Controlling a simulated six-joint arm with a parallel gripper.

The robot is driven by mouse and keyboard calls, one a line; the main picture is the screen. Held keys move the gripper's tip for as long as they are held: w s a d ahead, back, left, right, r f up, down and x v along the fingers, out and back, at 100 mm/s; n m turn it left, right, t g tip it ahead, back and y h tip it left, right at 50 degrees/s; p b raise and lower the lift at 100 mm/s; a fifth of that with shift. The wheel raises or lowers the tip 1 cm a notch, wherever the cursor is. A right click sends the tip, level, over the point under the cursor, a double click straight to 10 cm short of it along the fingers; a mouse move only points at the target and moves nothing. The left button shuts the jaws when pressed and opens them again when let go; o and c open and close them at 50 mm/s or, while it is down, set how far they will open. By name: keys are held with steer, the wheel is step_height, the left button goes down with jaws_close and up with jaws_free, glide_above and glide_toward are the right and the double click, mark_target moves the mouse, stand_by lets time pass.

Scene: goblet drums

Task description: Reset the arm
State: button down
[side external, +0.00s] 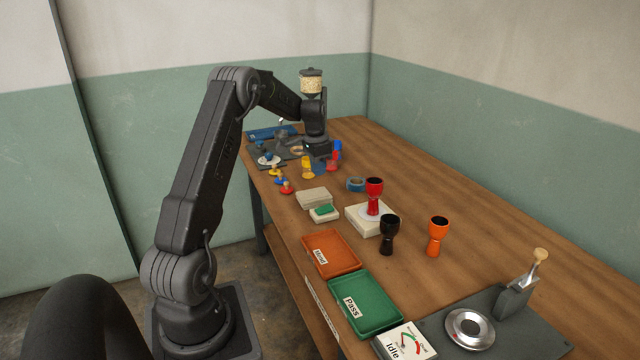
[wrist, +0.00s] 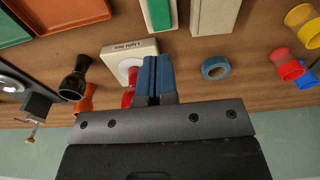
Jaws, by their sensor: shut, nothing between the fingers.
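My gripper (side external: 318,168) hangs above the far part of the wooden table, fingers pointing down. In the wrist view its blue fingers (wrist: 154,78) are pressed together with nothing between them. A red goblet drum (side external: 374,196) stands upright on a white round pad on the light box (side external: 357,222). A black goblet drum (side external: 388,235) and an orange goblet drum (side external: 437,236) stand on the table next to the box. In the wrist view the red drum (wrist: 128,99) is partly hidden behind the fingers and the gripper body.
An orange tray (side external: 345,250) and a green "Pass" tray (side external: 382,318) lie along the near edge. An "Idle" gauge (side external: 405,342), a metal dish (side external: 470,328) and a blue tape roll (side external: 355,184) are on the table.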

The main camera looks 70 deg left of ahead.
steer(key=d+r+t, duration=0.1)
steer(key=d+r, duration=0.4)
steer(key=d, duration=0.3)
steer(key=s+d+r+y, duration=0.1)
steer(key=d+r, duration=0.4)
steer(key=d, duration=0.2)
steer(key=d+r+t, duration=0.1)
steer(key=d+r, duration=0.3)
steer(key=d, duration=0.4)
steer(key=s+d+t+h, duration=0.1)
steer(key=s+d+t, duration=0.1)
steer(key=s+d, duration=1.5)
steer(key=shift+s+d+t, duration=0.3)
steer(key=shift+s+d, duration=0.1)
steer(key=shift+d, duration=0.35)
